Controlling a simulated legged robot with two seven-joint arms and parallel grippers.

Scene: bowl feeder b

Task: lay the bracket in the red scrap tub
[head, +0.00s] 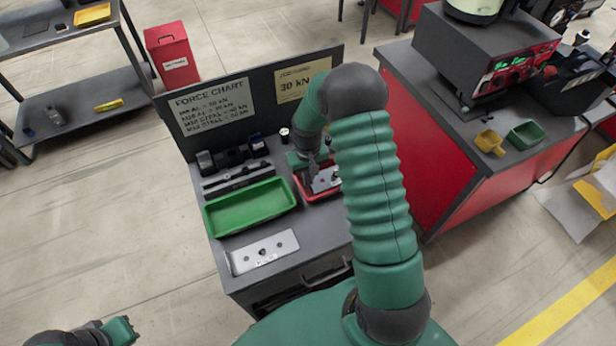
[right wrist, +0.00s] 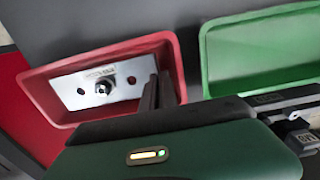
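A flat silver bracket (right wrist: 100,88) with holes and a dark bolt-like fitting in its middle is inside the red scrap tub (right wrist: 38,85). The red tub also shows in the head view (head: 301,188), behind my right arm, with the bracket (head: 325,180) in it. My right gripper (right wrist: 158,92) has its dark fingers reaching into the tub at the bracket's right end, close together. I cannot tell whether they pinch the bracket. My left gripper (head: 122,329) is low at the left, away from the bench; its fingers are not clear.
A green tray (head: 250,208) sits beside the red tub. A similar silver plate (head: 263,252) lies at the bench's front edge. Small dark parts (head: 232,157) stand behind the tray, before the upright force chart panel (head: 212,105). A red cabinet (head: 430,150) stands to the right.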

